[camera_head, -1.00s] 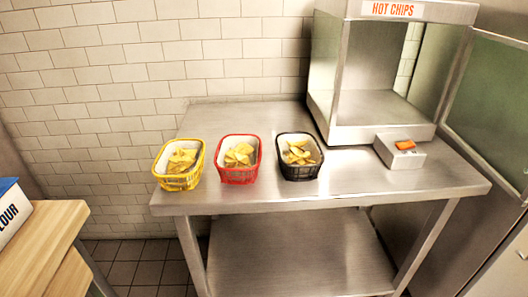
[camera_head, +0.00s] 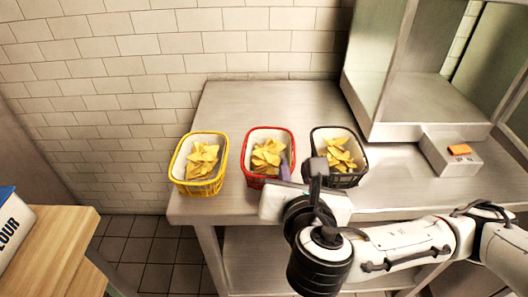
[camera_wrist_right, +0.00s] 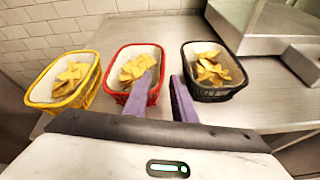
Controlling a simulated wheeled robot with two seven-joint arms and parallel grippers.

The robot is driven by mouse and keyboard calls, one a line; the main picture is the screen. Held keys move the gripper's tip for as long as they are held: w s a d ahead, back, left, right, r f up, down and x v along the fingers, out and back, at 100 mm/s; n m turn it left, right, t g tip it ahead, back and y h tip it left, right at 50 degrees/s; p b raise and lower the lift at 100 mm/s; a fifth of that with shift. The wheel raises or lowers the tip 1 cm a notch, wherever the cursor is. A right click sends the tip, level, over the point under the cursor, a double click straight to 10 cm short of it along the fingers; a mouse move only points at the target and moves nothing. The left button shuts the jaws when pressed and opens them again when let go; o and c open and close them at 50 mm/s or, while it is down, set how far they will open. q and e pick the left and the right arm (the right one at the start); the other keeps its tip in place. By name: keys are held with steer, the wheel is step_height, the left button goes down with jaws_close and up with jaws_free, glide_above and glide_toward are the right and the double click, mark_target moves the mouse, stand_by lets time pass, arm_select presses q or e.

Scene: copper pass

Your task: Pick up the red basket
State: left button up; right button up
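The red basket (camera_head: 250,181) stands upright on the steel table between two other baskets, lined with white paper and holding yellow chips. It also shows in the right wrist view (camera_wrist_right: 113,97). My right gripper (camera_head: 299,168) is at the basket's right side and hides part of it. In the right wrist view its two purple fingers (camera_wrist_right: 163,88) are apart, with nothing held between them. The left finger overlaps the red basket's right side; the right finger shows between the red and black baskets. Whether a finger touches the rim cannot be told. My left gripper is not in view.
A yellow basket (camera_head: 201,187) stands to the left and a black basket (camera_head: 347,179) close to the right, both with chips. A steel warmer cabinet (camera_head: 400,131) and a small grey box (camera_head: 452,158) are further right. The table (camera_head: 270,98) is clear behind the baskets.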

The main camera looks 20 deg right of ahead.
mark_target(269, 158)
steer(key=x, duration=0.9)
steer(key=shift+s+d+r, duration=0.1)
steer(key=shift+s+d, duration=0.05)
steer(key=shift+d, duration=0.15)
jaws_close()
